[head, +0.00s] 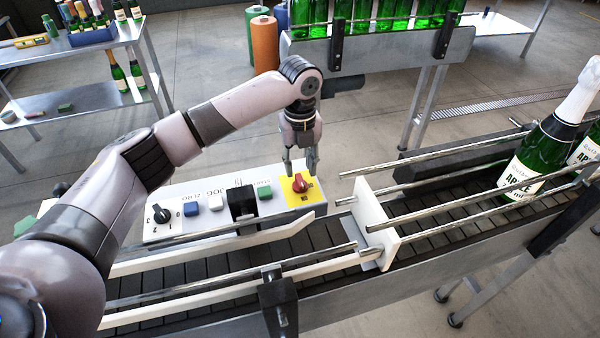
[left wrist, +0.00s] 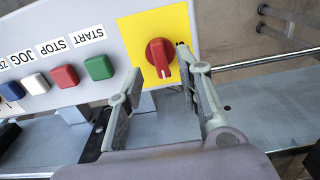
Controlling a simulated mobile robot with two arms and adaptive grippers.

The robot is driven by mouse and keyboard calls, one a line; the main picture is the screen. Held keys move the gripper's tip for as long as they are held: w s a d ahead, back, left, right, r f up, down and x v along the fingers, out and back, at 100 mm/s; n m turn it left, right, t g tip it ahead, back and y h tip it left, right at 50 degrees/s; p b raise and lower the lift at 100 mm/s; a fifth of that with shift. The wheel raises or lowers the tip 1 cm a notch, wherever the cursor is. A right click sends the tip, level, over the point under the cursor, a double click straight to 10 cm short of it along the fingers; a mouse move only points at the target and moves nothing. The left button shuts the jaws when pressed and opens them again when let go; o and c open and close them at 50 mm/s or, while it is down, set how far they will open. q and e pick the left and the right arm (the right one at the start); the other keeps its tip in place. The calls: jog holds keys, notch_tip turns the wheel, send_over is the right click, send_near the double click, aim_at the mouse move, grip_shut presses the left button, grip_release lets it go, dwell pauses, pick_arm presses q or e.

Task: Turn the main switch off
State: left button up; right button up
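The main switch (head: 301,184) is a red rotary knob on a yellow square plate at the right end of the white control panel (head: 222,193). In the left wrist view the red knob (left wrist: 160,57) has its grip bar roughly upright in the picture, with small marks beside it on the plate. My left gripper (head: 300,163) points down just above the knob in the head view. In the left wrist view its two fingers (left wrist: 162,80) are apart, on either side of the knob's lower end, with nothing held. Contact with the knob cannot be told. My right gripper is not visible.
Beside the switch are green (left wrist: 98,67), red (left wrist: 64,76) and white (left wrist: 35,83) buttons. A black selector (head: 160,213) is at the panel's left. A conveyor with rails (head: 230,285) runs in front. A foil-topped bottle (head: 545,150) stands at the right.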

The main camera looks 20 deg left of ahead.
aim_at(300, 178)
pick_arm(q)
jog(key=shift+f, duration=1.9)
jog(key=shift+c, duration=0.4)
grip_shut()
